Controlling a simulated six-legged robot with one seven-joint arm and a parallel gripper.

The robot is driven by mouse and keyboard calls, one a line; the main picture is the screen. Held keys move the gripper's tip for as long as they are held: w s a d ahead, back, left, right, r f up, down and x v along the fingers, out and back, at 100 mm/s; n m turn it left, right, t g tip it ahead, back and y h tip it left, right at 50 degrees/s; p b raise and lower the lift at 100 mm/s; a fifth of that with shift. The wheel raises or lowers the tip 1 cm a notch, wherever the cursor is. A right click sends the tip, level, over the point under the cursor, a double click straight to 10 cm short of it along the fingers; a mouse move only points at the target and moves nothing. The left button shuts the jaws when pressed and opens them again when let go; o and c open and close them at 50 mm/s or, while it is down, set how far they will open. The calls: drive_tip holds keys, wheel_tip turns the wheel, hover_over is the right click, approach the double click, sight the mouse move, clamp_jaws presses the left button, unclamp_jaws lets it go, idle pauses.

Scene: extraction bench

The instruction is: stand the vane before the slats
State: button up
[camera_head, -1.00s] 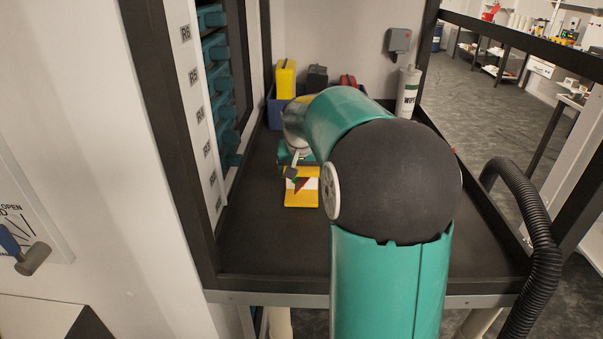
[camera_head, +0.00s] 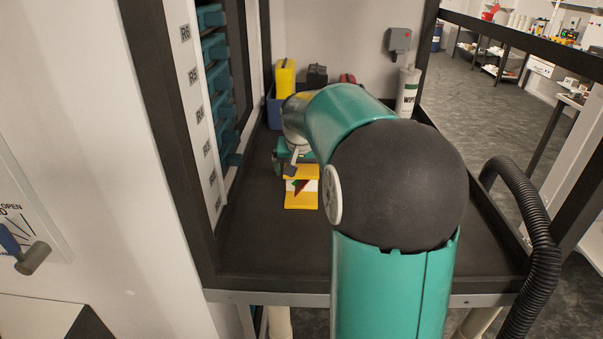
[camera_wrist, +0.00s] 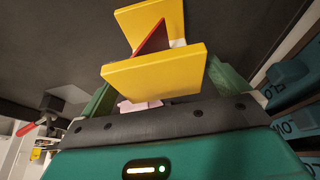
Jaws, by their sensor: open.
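The vane, a yellow piece with two yellow plates and a white, red and green middle (camera_head: 302,201), rests on the dark bench top in front of the slats' right side. In the wrist view the vane (camera_wrist: 155,72) shows its near yellow plate between my fingers, with the red part behind. My gripper (camera_wrist: 163,84) is open, with green fingers on either side of that plate; contact is hard to tell. In the head view my gripper (camera_head: 287,162) is at the vane's far side, partly hidden by my arm. The teal slats (camera_head: 222,85) are stacked in the left rack.
The slats also show at the right of the wrist view (camera_wrist: 290,75). A blue bin (camera_head: 273,113) with a yellow item (camera_head: 285,78) stands at the back. A white wipes canister (camera_head: 408,92) is at the back right. The bench front (camera_head: 270,255) is clear.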

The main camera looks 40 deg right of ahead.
drive_tip(key=v, duration=1)
drive_tip(key=s+a+n+t, duration=0.1)
drive_tip(key=s+a+n, duration=0.1)
drive_tip(key=s+a, duration=0.4)
drive_tip(key=s+a+n, duration=0.2)
drive_tip(key=s+a, duration=0.2)
drive_tip(key=a, duration=0.4)
drive_tip(key=s+a+f+n+y, duration=0.1)
drive_tip(key=s+a+f, duration=0.2)
drive_tip(key=s+a, duration=0.1)
drive_tip(key=s+a+f+n+t+y, duration=0.1)
drive_tip(key=s+a+f+n, duration=0.1)
drive_tip(key=s+a+f, duration=0.2)
drive_tip(key=s+a, duration=0.1)
drive_tip(key=s, duration=0.2)
drive_tip(key=shift+s+a+f+y, duration=0.25)
drive_tip(key=shift+s+y, duration=0.05)
